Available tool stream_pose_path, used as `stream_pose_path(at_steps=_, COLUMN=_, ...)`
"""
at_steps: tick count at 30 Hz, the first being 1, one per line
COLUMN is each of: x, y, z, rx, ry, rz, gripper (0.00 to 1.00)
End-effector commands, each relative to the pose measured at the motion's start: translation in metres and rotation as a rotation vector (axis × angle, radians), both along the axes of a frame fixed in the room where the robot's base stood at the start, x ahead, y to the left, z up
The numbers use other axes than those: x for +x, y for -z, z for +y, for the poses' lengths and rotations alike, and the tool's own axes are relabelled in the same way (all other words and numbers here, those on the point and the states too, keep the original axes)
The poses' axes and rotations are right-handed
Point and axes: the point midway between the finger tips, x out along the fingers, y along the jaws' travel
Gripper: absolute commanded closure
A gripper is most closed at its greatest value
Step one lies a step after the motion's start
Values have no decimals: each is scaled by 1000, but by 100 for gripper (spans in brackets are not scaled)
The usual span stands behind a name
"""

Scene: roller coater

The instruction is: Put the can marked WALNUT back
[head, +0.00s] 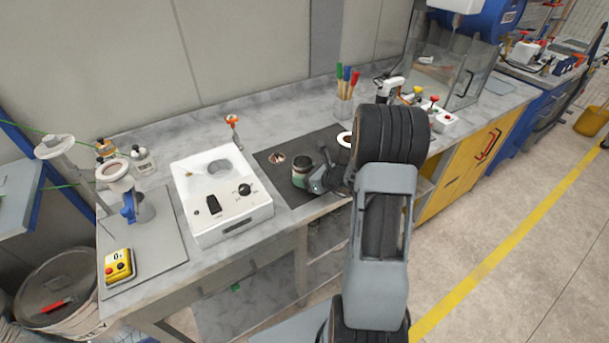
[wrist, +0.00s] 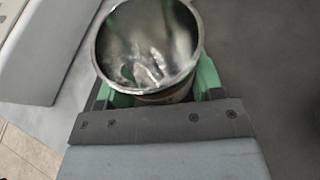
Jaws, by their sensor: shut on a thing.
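My gripper (head: 312,182) is shut on this can from the right. In the wrist view the can (wrist: 150,45) shows its shiny open mouth, between the green finger pads of my gripper (wrist: 150,95). A brownish side shows below the rim. I cannot read a label on it, so I cannot tell whether it is marked WALNUT. Whether its base touches the mat is hidden.
A white machine with a knob (head: 222,205) stands left of the can. A small round item (head: 277,158) lies on the mat behind it. A holder with coloured-handled tools (head: 344,108) and a glass enclosure (head: 440,70) stand further right. A yellow button box (head: 118,266) is at front left.

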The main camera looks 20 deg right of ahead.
Motion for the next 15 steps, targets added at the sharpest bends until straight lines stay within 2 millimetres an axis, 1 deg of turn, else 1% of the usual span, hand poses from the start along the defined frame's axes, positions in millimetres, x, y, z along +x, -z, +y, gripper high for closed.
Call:
stream_pose_path(at_steps=4, x=0, y=5, z=0, rx=0, ry=0, rz=0, gripper=67)
stream_pose_path(at_steps=5, x=0, y=5, z=0, rx=0, ry=0, rz=0, gripper=38)
stream_pose_path(at_steps=12, x=0, y=3, z=0, rx=0, ry=0, rz=1, gripper=15)
stream_pose_path(at_steps=13, x=0, y=3, z=0, rx=0, ry=0, rz=1, gripper=14)
stream_pose_path(at_steps=15, x=0, y=3, z=0, rx=0, ry=0, rz=1, gripper=14)
